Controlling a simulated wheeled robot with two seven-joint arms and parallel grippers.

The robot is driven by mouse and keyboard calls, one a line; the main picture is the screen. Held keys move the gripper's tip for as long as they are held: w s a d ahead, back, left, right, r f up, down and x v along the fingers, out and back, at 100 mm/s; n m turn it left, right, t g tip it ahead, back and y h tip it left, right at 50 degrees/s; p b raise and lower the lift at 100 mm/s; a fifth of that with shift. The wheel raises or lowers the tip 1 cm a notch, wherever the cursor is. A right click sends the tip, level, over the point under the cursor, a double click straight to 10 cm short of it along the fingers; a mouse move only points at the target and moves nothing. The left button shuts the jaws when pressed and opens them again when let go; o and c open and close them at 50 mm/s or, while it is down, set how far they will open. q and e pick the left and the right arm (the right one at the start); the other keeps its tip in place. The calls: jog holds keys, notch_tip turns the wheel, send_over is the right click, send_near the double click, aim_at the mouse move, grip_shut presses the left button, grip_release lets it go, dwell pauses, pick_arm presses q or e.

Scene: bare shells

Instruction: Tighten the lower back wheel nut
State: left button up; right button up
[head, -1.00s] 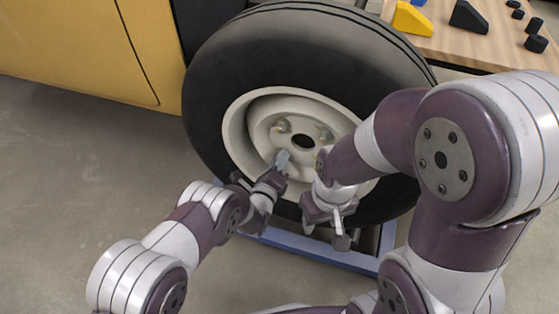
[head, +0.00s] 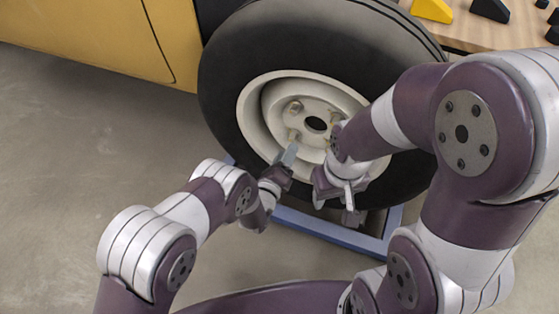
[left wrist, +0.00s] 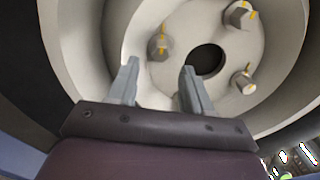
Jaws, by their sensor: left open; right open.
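The wheel (head: 230,110) stands upright, a black tyre around a pale rim (head: 250,115). Its hub has a dark centre hole (head: 316,124) and hex nuts with yellow marks. The lower left nut (head: 295,135) shows just above my left gripper (head: 288,157). In the left wrist view that gripper (left wrist: 160,80) is open and empty, and a nut (left wrist: 161,46) appears beyond the gap between its fingertips, apparently not gripped. Two more nuts, the upper (left wrist: 240,15) and the lower right (left wrist: 244,83), also show. My right gripper (head: 340,207) is open below the hub; its arm hides the hub's right side.
A blue frame (head: 330,232) lies on the floor under the wheel. A yellow panel (head: 90,35) is at the upper left. A wooden table (head: 470,35) with a yellow block (head: 432,10) and black pieces stands at the upper right. The floor at left is open.

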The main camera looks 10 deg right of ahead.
pick_arm(q)
jog(key=p+v, duration=0.2)
jog(key=v, duration=0.5)
jog(key=shift+s+a, duration=0.15)
jog(key=shift+s, duration=0.1)
pick_arm(e)
notch_tip(320, 180, up, 4)
jog(key=shift+f, duration=0.25)
